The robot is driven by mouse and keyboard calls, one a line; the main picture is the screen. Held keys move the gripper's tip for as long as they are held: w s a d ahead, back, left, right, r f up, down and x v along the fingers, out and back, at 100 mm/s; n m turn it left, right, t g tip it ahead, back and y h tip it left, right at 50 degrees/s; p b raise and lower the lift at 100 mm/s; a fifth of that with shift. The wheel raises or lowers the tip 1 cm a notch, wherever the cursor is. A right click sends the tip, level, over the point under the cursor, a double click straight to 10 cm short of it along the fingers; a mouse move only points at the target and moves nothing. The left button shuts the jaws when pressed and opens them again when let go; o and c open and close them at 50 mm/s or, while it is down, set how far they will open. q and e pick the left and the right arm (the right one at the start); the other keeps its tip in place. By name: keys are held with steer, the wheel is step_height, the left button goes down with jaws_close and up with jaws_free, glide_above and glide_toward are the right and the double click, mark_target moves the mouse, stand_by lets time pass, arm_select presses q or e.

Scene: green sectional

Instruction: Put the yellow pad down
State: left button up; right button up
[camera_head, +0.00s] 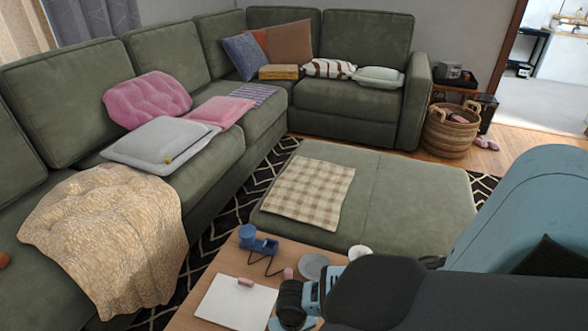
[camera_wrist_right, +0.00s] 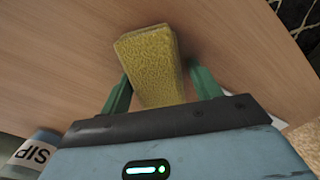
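The yellow pad (camera_wrist_right: 152,65) is a rough-textured block in the right wrist view. In the head view the pad is not visible, and my right arm covers the lower right. My left gripper is not in view.
A low wooden table (camera_head: 205,272) holds a white sheet (camera_head: 235,302), a blue object (camera_head: 256,241) and a grey disc (camera_head: 313,265). A green ottoman (camera_head: 410,195) with a checked cloth (camera_head: 308,190) stands beyond.

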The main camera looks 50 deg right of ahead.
steer(key=shift+o, duration=0.4)
steer(key=shift+s+d+f, duration=0.2)
steer(key=shift+d, duration=0.05)
steer(key=shift+s+d, duration=0.1)
steer(key=shift+d, duration=0.1)
steer(key=shift+r, duration=0.5)
step_height(320, 180, up, 12)
steer(key=p, duration=0.3)
steer(key=shift+w+a+f+p, duration=0.15)
steer(key=shift+w+a+p, duration=0.05)
steer(key=shift+p, duration=0.1)
